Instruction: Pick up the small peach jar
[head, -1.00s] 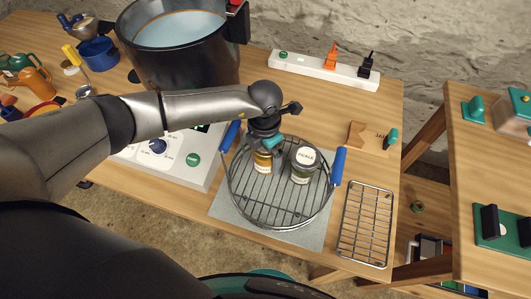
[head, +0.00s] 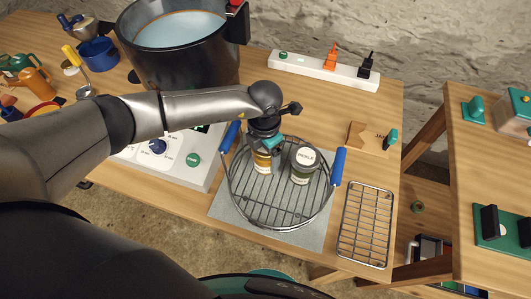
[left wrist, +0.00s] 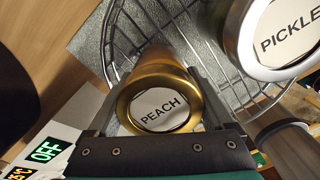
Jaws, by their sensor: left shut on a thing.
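The small peach jar (head: 263,162) stands in the round wire rack (head: 262,216). In the left wrist view its gold-rimmed lid (left wrist: 160,106) reads PEACH. My left gripper (head: 264,147) is above it in the head view, shut on the jar, with a finger on each side of it in the wrist view. The jar's upper part is hidden by the gripper in the head view. A pickle jar (head: 303,166) with a silver-rimmed lid stands just right of it in the same rack. My right gripper is not in view.
The rack has blue handles (head: 339,166) and rests on a grey mat (head: 221,211). A large dark pot (head: 185,65) stands behind left, above a white control panel (head: 175,170). A small wire cooling rack (head: 365,224) lies to the right. A power strip (head: 323,68) lies behind.

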